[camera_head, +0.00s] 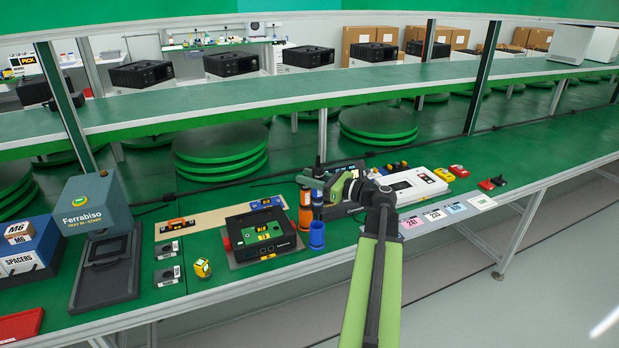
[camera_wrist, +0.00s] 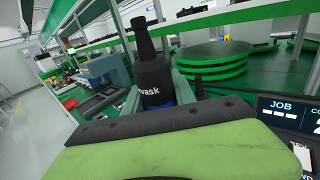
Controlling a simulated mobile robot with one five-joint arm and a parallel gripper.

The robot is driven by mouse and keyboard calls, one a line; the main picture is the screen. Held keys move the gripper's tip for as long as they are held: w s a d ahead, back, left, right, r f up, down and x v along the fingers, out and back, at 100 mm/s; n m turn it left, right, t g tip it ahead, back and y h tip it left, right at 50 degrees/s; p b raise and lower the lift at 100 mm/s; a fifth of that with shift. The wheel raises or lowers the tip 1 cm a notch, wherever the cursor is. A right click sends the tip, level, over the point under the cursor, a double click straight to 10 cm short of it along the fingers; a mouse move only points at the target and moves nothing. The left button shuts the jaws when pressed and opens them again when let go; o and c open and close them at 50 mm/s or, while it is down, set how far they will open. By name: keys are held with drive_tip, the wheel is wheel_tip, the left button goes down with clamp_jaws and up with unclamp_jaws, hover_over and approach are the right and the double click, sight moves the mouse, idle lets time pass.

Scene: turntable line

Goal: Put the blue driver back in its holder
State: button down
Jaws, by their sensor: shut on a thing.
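My gripper (camera_head: 325,187) is shut on the blue driver (camera_head: 318,206); its fingers stand on both sides of the driver. In the wrist view the driver (camera_wrist: 153,75) has a black body with white lettering, a narrow neck and a blue band low down. It looks close to upright in the head view. A blue cup-like holder (camera_head: 317,236) stands on the bench just below the driver. I cannot tell whether the driver's lower end is inside the holder or above it. The gripper hides part of the driver.
An orange driver (camera_head: 305,212) stands close at the left. A black device (camera_head: 262,236) on a grey mat lies further left. A white case (camera_head: 412,187) and a dark display (camera_wrist: 290,112) are close at the right. Number cards (camera_head: 434,214) line the front edge.

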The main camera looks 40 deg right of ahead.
drive_tip(key=shift+f+b, duration=2)
drive_tip(key=shift+b, duration=0.05)
drive_tip(key=shift+f+b, duration=0.7)
drive_tip(key=shift+f, duration=0.2)
drive_tip(key=shift+f+b, duration=1.95)
drive_tip(key=shift+b, duration=0.2)
drive_tip(key=c, duration=0.9)
unclamp_jaws()
drive_tip(key=shift+c, duration=0.2)
